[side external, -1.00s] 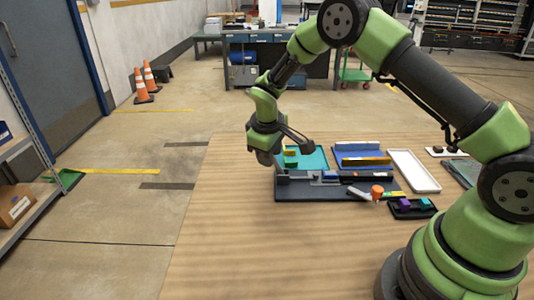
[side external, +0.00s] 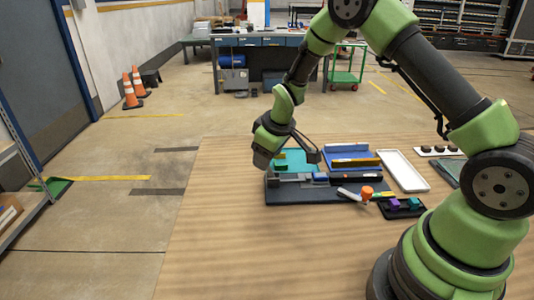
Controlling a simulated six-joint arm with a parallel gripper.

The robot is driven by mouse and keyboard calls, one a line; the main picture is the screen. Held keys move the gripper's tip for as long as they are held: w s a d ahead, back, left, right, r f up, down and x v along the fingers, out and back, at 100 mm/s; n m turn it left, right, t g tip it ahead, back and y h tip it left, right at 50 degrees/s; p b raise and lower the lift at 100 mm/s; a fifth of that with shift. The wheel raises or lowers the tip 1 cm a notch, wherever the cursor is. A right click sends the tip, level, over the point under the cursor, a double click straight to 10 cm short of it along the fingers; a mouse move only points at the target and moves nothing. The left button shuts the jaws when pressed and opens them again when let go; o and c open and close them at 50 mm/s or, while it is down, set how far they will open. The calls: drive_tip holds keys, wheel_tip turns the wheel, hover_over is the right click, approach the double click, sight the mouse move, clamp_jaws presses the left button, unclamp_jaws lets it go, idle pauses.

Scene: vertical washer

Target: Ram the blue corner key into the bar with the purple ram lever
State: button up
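The dark fixture board (side external: 318,196) lies on the wooden table. A small blue piece (side external: 320,177), which looks like the corner key, sits on the fixture between a grey part (side external: 290,181) on its left and a long black bar (side external: 355,178) on its right. A purple piece (side external: 394,203) lies in a small black tray at the right; I cannot make out a purple lever. An orange-knobbed lever (side external: 366,192) stands at the board's right end. My gripper (side external: 265,163) is over the board's left end, left of the blue piece. Its fingertips are unclear.
A white tray (side external: 412,180) is empty. A green piece (side external: 414,203) lies beside the purple one. The table's front left is clear.

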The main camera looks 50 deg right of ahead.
drive_tip(key=shift+r, duration=0.1)
drive_tip(key=v, duration=0.9)
drive_tip(key=shift+s+r, duration=0.15)
drive_tip(key=shift+r, duration=0.2)
drive_tip(key=shift+r, duration=0.1)
